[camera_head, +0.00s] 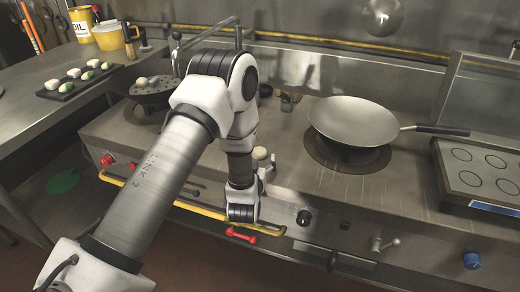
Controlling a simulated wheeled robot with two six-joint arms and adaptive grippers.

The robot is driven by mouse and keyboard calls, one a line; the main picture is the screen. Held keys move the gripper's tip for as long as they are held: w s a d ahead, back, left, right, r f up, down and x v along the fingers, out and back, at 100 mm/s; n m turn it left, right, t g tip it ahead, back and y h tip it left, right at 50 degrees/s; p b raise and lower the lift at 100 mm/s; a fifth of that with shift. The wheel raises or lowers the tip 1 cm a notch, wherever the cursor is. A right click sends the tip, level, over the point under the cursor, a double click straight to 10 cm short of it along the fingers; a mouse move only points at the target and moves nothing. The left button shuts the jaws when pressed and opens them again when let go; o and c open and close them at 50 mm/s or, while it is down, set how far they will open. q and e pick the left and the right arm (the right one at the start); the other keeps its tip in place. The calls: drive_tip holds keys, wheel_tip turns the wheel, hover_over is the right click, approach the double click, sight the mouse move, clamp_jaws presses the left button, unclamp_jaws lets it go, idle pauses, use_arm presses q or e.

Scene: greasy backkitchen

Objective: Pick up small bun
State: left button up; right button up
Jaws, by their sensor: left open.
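I cannot tell which one is meant by the small bun. A small round beige thing (260,153) shows just right of my left forearm, over the stove front; I cannot tell what it is. My left arm rises from the lower left, bends at the elbow and points down at the stove's front edge. My left gripper (243,212) is at its lower end, far from the tray, with its fingers mostly hidden. My right gripper is not in view.
A large empty wok (352,121) is on the right burner. A yellow rail (180,203) and knobs line the stove front. A yellow oil tin (82,24) stands at back left.

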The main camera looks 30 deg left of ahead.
sight(259, 151)
use_arm(q)
drive_tip(key=x, duration=0.4)
drive_tip(key=shift+w+a+f, duration=0.2)
drive_tip(key=shift+f, duration=0.25)
drive_tip(key=shift+s+r, duration=0.1)
drive_tip(key=shift+d, duration=0.1)
drive_tip(key=c, duration=1)
